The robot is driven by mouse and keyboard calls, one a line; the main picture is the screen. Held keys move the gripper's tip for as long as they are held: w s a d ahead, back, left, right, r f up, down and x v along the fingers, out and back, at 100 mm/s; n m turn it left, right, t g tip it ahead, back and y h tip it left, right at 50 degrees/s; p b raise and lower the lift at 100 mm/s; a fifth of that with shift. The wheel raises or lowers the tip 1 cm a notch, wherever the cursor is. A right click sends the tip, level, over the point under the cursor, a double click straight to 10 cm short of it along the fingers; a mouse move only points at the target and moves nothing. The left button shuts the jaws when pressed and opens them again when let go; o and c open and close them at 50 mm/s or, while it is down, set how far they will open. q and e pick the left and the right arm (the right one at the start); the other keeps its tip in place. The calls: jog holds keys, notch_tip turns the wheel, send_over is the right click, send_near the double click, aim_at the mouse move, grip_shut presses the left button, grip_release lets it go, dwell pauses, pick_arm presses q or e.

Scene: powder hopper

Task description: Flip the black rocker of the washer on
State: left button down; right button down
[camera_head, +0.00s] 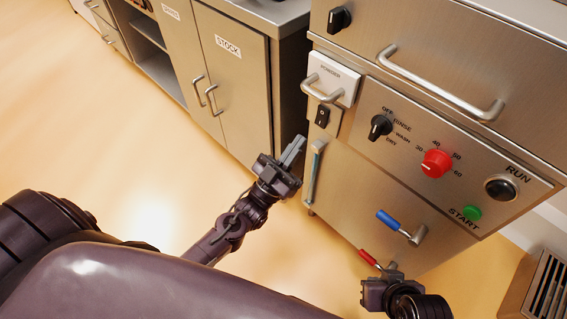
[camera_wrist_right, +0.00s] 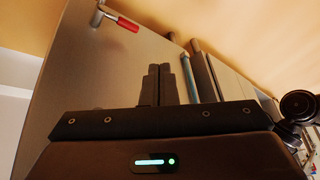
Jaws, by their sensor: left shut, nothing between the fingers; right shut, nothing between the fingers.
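The black rocker (camera_head: 322,116) sits on a small pale plate on the washer's front, below the white powder drawer (camera_head: 331,76) with its bar handle. The washer (camera_head: 340,200) is a steel cabinet. My left gripper (camera_head: 294,150) is shut and empty, in front of the washer's left edge, below and left of the rocker and apart from it. My right gripper (camera_head: 381,276) is low at the washer's front, near the red lever; in the right wrist view its fingers (camera_wrist_right: 159,70) are together with nothing between them.
The panel has a black dial (camera_head: 380,127), a red knob (camera_head: 436,163), a green start button (camera_head: 472,212) and a round black run indicator (camera_head: 501,188). Blue (camera_head: 388,218) and red (camera_head: 368,257) levers stick out below. A stock cabinet (camera_head: 236,90) stands left. The floor between is clear.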

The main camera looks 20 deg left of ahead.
aim_at(320, 122)
pick_arm(q)
jog(key=w, duration=0.2)
jog(key=w+d+b, duration=0.1)
jog(key=shift+w+d+r, duration=0.1)
jog(key=shift+w+d, duration=0.05)
jog(key=shift+w, duration=0.2)
jog(key=shift+w+d, duration=0.15)
jog(key=shift+w, duration=0.25)
pick_arm(e)
jog(key=shift+w+a+r+t+y, duration=0.1)
jog(key=shift+w+a+t+y, duration=0.2)
jog(key=shift+a, duration=0.4)
pick_arm(q)
jog(key=shift+w+d+t+b, duration=0.1)
jog(key=shift+w+t+b, duration=0.2)
jog(key=shift+b, duration=0.45)
pick_arm(e)
jog(key=w+a+r+t+y, duration=0.1)
jog(key=w+a+r+t, duration=0.1)
jog(key=w+r+t, duration=0.2)
notch_tip(320, 122, up, 2)
jog(key=w, duration=0.2)
jog(key=shift+w+t+y, duration=0.3)
jog(key=shift+w, duration=0.1)
